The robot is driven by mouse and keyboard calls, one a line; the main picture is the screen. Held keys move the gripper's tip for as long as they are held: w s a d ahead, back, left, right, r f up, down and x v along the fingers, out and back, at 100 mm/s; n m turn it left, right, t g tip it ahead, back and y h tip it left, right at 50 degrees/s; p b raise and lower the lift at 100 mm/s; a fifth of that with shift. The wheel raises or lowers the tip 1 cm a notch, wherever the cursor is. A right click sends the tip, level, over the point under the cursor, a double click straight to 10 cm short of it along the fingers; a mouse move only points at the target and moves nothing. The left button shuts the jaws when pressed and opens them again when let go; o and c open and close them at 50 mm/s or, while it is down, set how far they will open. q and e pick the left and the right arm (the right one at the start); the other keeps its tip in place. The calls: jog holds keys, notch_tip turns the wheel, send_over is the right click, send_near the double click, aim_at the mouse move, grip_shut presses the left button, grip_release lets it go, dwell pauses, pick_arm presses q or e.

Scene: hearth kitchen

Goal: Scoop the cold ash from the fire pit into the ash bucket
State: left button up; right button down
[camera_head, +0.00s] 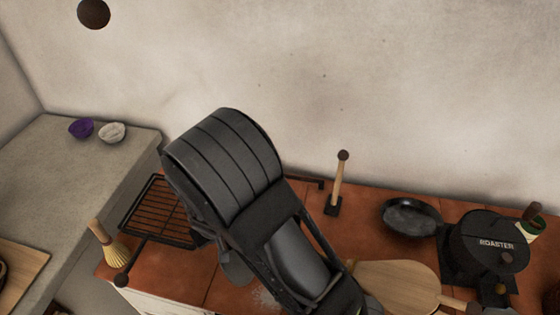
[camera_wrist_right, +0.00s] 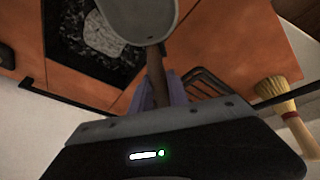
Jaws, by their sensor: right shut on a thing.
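In the right wrist view my right gripper (camera_wrist_right: 164,92) is shut on the brown handle of a scoop (camera_wrist_right: 138,18). The scoop's pale grey head is at the top of that view, partly cut off. Behind and to its left is the black fire pit (camera_wrist_right: 68,52), with a speckled grey-white ash heap (camera_wrist_right: 103,36) in it. I cannot tell whether the scoop holds ash. No ash bucket and no left gripper are seen.
A grill rack (camera_head: 157,210) and hand brush (camera_head: 108,243) lie left of my arm. An upright wooden-handled tool (camera_head: 338,182), black pan (camera_head: 410,217), roaster (camera_head: 489,243) and wooden board (camera_head: 400,284) stand to the right. Two bowls, purple (camera_head: 81,128) and white (camera_head: 111,132), sit on the grey counter.

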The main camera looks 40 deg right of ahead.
jog(key=shift+r, duration=0.1)
jog(key=shift+d, duration=0.2)
jog(key=s+d+r+m+g+h, duration=0.1)
jog(key=d+r+m+g+h, duration=0.1)
jog(key=d+m, duration=0.4)
jog(key=s+d+r+m+g+h, duration=0.1)
jog(key=d+m, duration=0.5)
jog(key=d, duration=0.6)
jog(key=s+d+r+m+g+h+b, duration=0.1)
jog(key=d+r+m+g+h, duration=0.3)
jog(key=d, duration=0.6)
jog(key=m+h, duration=0.2)
jog(key=m, duration=0.1)
jog(key=shift+r, duration=0.35)
jog(key=shift+f, duration=0.25)
